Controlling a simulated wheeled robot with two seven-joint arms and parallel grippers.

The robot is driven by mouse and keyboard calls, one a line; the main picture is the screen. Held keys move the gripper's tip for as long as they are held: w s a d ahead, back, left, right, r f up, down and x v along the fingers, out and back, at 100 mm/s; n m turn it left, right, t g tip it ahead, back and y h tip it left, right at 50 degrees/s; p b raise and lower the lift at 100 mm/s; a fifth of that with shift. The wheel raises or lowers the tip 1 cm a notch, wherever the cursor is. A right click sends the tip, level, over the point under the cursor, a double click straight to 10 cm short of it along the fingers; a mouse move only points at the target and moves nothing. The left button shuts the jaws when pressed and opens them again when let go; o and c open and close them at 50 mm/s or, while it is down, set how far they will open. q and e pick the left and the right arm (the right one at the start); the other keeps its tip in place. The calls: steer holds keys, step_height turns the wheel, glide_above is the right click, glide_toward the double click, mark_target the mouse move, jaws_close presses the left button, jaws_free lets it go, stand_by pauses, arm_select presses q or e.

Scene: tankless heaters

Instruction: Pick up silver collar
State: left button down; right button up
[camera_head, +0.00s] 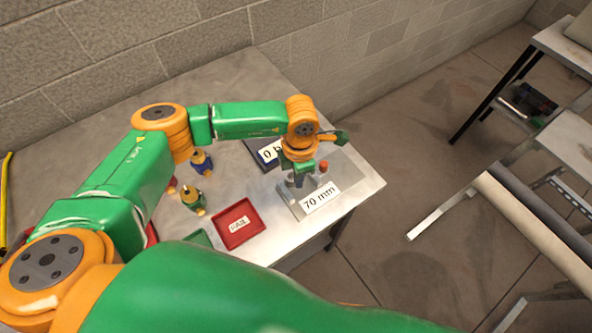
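My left gripper (297,179) points down over a grey plate labelled "70 mm" (320,197) at the right end of the metal table. Its fingertips are small and partly hidden by the wrist, so I cannot tell whether they are open or shut. Grey shapes show at and beside the fingers. I cannot tell whether one of them is the silver collar. My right gripper is not in view.
A small red-orange piece (323,165) stands beside the gripper. A blue labelled plate (266,153) lies behind it. The table's right edge is close.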

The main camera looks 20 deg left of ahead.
arm_select(q)
steer(key=s+d+r, duration=0.7)
steer(key=d+r, duration=0.1)
steer(key=d, duration=0.1)
steer(key=shift+s+d+r+b, duration=0.25)
steer(key=shift+s+r+b, duration=0.05)
steer(key=shift+s+r, duration=0.1)
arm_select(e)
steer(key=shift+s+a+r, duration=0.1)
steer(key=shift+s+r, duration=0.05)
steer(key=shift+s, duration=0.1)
arm_select(q)
steer(key=c, duration=1.6)
jaws_free()
steer(key=shift+s, duration=0.1)
steer(key=c, duration=1.2)
jaws_free()
steer(key=o, duration=0.9)
